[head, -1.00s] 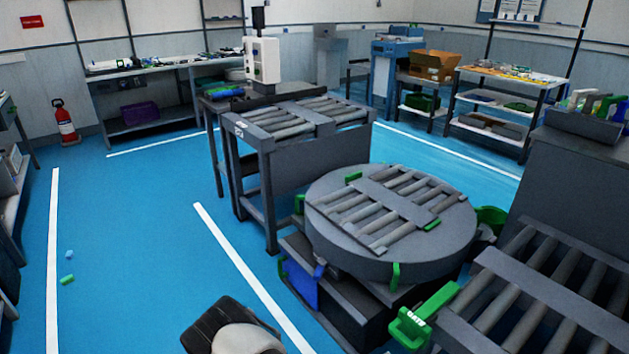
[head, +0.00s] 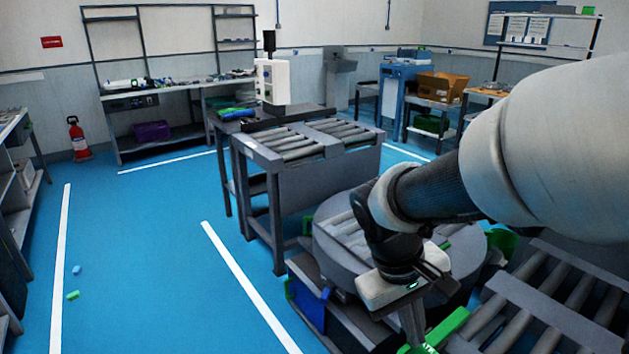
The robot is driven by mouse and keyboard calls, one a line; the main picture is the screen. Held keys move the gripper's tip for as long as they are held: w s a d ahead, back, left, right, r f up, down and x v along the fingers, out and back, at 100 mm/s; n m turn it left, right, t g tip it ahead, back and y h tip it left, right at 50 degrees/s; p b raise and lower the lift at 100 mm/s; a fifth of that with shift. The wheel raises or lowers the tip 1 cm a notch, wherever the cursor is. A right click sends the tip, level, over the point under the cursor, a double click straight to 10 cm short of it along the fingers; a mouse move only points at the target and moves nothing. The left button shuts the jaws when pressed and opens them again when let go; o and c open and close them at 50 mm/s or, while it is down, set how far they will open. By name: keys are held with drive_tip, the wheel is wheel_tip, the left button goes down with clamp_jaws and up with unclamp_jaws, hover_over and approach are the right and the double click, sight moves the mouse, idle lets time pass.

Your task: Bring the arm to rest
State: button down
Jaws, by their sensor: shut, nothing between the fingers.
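My arm reaches in from the right side of the head view, with large white links and a dark forearm. My gripper (head: 414,338) hangs at its end and points down, in front of the round roller turntable (head: 325,245). The fingers are shut with nothing held. The fingertips are near the bottom edge, close to a green part (head: 449,328) by the front roller conveyor; I cannot tell whether they touch it. The arm hides much of the turntable and the right side of the room.
A roller table (head: 305,145) stands behind the turntable. A front roller conveyor (head: 560,310) is at the lower right. The blue floor (head: 150,270) on the left is mostly clear, with two small pieces on it. A fire extinguisher (head: 79,140) stands by the back wall.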

drive_tip(key=s+a+r+m+t+y, duration=0.2)
drive_tip(key=s+r+m+t+y, duration=0.25)
drive_tip(key=r, duration=0.55)
wheel_tip(320, 180, up, 24)
drive_tip(key=s+h+p, duration=0.1)
drive_tip(key=p, duration=2.2)
drive_tip(key=shift+f+n+t+p, duration=0.25)
drive_tip(key=shift+n+t+p, duration=0.1)
drive_tip(key=shift+n+t, duration=0.1)
drive_tip(key=shift+d, duration=0.1)
